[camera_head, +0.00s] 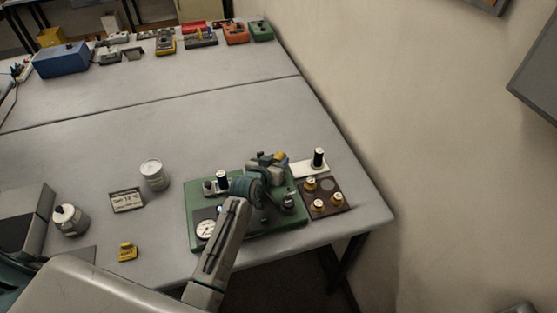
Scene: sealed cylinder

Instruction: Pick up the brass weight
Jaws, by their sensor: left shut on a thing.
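My left gripper (268,161) is over the far right part of a green base (194,190). It is shut on a small yellow brass weight (281,156), partly hidden by the jaws. A brown block (341,186) lies to the right of the base. It carries several brass weights (318,203) and shows one empty round recess (325,186). A round dial (206,229) and a black-topped post (222,177) are on the green base. My left arm hides the middle of the base. My right gripper is not in view.
A white plate with a black-capped post (318,157) stands behind the brown block. A white tin (154,174), a small sign (127,201), a lidded jar (70,219) and a yellow item (128,251) stand to the left. The table's right edge and wall are close.

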